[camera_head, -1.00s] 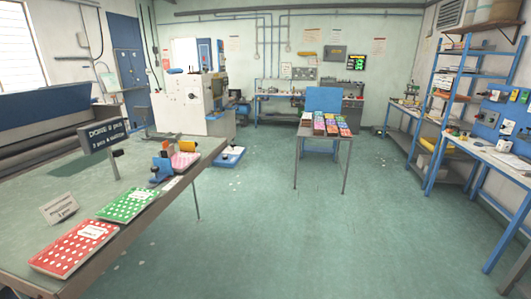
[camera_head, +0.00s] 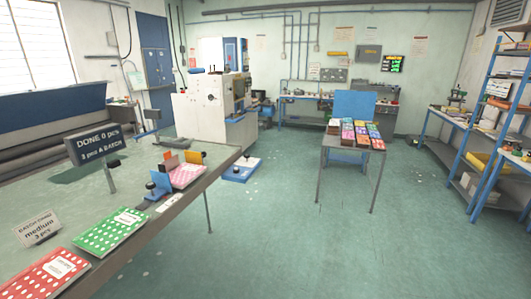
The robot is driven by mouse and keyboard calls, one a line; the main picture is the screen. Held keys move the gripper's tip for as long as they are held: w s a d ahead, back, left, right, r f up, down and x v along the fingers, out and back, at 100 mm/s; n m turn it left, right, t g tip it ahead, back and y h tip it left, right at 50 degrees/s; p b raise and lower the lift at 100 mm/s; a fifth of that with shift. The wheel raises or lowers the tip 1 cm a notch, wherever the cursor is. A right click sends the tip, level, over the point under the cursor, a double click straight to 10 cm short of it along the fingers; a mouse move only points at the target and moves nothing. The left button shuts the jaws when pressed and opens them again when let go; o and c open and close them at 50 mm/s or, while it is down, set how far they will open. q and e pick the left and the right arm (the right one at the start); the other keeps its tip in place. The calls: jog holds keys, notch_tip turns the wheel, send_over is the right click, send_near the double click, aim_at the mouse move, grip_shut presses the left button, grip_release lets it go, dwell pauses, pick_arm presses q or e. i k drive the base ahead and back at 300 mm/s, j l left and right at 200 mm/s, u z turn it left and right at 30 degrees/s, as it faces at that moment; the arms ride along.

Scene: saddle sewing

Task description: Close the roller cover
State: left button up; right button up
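Neither of my grippers is in view. No part can be surely told as the roller cover. A white machine (camera_head: 200,118) with a blue upright part (camera_head: 235,60) stands on the floor at back centre-left; its details are too small to tell whether a cover on it is open. A long blue panel (camera_head: 50,112) lies over dark, roller-like bars behind the table at the left.
The near-left table (camera_head: 160,222) carries a red booklet (camera_head: 45,275), a green booklet (camera_head: 110,232), a stand holding a pink booklet (camera_head: 187,176), and a sign (camera_head: 92,145). A small table (camera_head: 340,147) holds several booklet stacks. Blue shelving (camera_head: 500,110) stands right. Middle floor is clear.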

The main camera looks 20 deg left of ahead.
aim_at(23, 108)
jog(key=i+u, duration=0.3)
jog(key=i, duration=0.5)
jog(key=i+u, duration=0.1)
jog(key=i, duration=0.75)
jog(key=i+z, duration=0.25)
jog(key=i, duration=0.55)
jog(key=i+z, duration=0.2)
jog(key=i, duration=1.45)
jog(key=i+u, duration=0.5)
jog(key=i, duration=0.3)
jog(key=i+u, duration=1.2)
